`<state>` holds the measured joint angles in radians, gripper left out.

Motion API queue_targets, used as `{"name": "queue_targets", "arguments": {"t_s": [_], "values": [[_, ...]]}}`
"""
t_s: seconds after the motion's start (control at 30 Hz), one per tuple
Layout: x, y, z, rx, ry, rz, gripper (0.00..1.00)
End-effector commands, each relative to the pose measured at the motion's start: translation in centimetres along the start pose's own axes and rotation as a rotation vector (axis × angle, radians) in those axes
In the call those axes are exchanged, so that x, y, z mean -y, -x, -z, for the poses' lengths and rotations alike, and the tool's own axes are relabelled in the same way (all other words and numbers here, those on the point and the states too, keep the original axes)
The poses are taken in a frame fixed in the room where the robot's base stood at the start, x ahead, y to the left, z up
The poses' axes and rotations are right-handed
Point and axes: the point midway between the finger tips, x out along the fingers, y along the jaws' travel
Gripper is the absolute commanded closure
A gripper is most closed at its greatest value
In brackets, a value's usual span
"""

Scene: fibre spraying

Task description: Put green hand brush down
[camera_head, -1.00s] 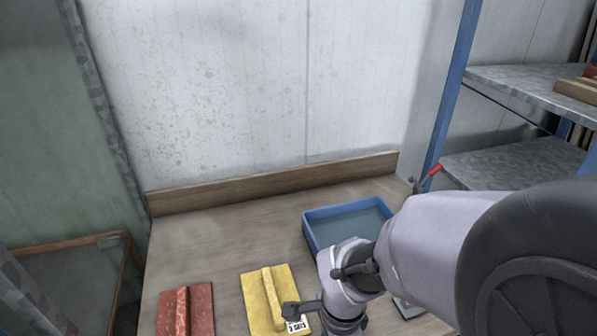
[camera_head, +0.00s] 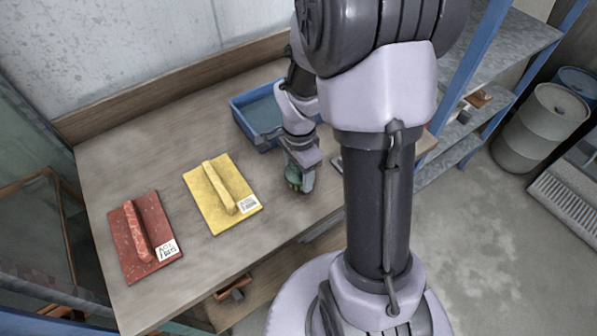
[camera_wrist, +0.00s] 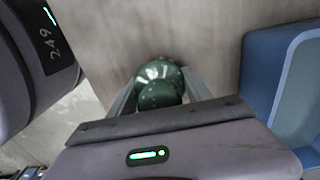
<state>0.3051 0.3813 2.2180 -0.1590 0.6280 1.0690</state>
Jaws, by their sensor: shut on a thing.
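The green hand brush (camera_head: 292,178) is held in my gripper (camera_head: 300,180) above or at the front edge area of the wooden table (camera_head: 170,135). Only part of the brush shows past the gripper in the head view. In the wrist view the rounded dark green top of the brush (camera_wrist: 158,82) sits between the two fingers of my gripper (camera_wrist: 160,92), which are shut on it. The bristles are hidden, and I cannot tell whether the brush touches the table.
A yellow float (camera_head: 222,205) and a red float (camera_head: 128,250), each with a white label, lie left of my gripper. A blue tray (camera_head: 243,128) stands behind it, partly hidden by my arm. Blue-framed shelves (camera_head: 515,35) stand to the right. Bare tabletop shows between the tray and floats.

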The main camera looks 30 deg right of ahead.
Motion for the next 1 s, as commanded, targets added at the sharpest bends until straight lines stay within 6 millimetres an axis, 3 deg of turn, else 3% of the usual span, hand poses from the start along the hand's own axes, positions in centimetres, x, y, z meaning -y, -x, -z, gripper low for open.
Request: {"name": "queue_targets", "arguments": {"t_s": [0.07, 0.1, 0.2, 0.47, 0.57, 0.8, 1.0], "values": [[0.0, -0.4, 0.0, 0.0, 0.0, 0.0, 0.8], [0.0, -0.3, 0.0, 0.0, 0.0, 0.0, 0.34], [0.0, -0.2, 0.0, 0.0, 0.0, 0.0, 0.2], [0.0, -0.1, 0.0, 0.0, 0.0, 0.0, 0.2], [0.0, 1.1, 0.0, 0.0, 0.0, 0.001, 0.2], [0.1, 8.0, 0.0, -0.001, 0.0, 0.004, 0.2], [0.0, 11.7, 0.0, -0.001, 0.0, 0.002, 0.2]]}}
